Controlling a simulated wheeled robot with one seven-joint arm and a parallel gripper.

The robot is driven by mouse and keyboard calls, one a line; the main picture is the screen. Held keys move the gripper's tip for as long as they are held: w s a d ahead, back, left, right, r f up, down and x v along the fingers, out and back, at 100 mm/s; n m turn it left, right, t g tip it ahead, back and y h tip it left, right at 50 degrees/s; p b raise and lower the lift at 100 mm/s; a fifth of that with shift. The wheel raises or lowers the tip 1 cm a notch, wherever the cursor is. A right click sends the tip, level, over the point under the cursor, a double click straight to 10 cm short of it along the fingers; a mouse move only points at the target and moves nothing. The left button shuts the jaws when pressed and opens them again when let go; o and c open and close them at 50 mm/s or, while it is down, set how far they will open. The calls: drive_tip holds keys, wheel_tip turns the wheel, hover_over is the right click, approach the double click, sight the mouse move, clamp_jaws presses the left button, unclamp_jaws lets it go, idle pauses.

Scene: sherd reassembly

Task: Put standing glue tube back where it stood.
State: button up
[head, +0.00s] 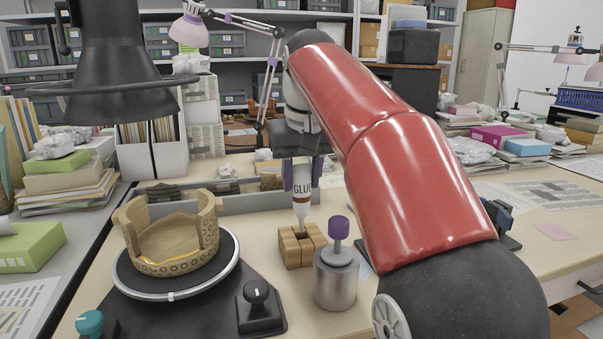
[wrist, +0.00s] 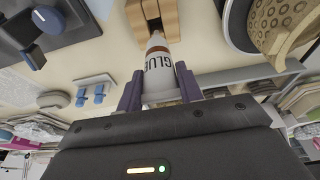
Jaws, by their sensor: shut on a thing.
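The white glue tube (head: 302,185) with "GLUE" on it points nozzle-down in the head view. My gripper (head: 302,174) is shut on it, one purple finger on each side. In the wrist view the tube (wrist: 160,75) sits between the fingers of my gripper (wrist: 160,88). The wooden block stand (head: 302,245) with a slot is directly below the tube; the wrist view also shows this stand (wrist: 143,17) at the nozzle end. The nozzle tip is at or just above the slot; I cannot tell whether it is inside.
A metal jar (head: 336,282) with a purple-topped applicator stands close, front right of the stand. A partly rebuilt pot (head: 172,240) sits on a turntable (head: 140,289) to the left. A black knob box (head: 261,308) is in front.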

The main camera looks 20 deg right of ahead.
sight(301, 200)
drive_tip(key=shift+f+b, duration=1.4)
drive_tip(key=shift+f, duration=0.8)
drive_tip(key=shift+f, duration=0.2)
drive_tip(key=o, duration=0.8)
drive_tip(key=shift+o, duration=0.2)
drive_tip(key=p+v, duration=0.2)
drive_tip(key=v, duration=0.5)
drive_tip(key=shift+s+r, duration=0.15)
drive_tip(key=shift+r, duration=0.2)
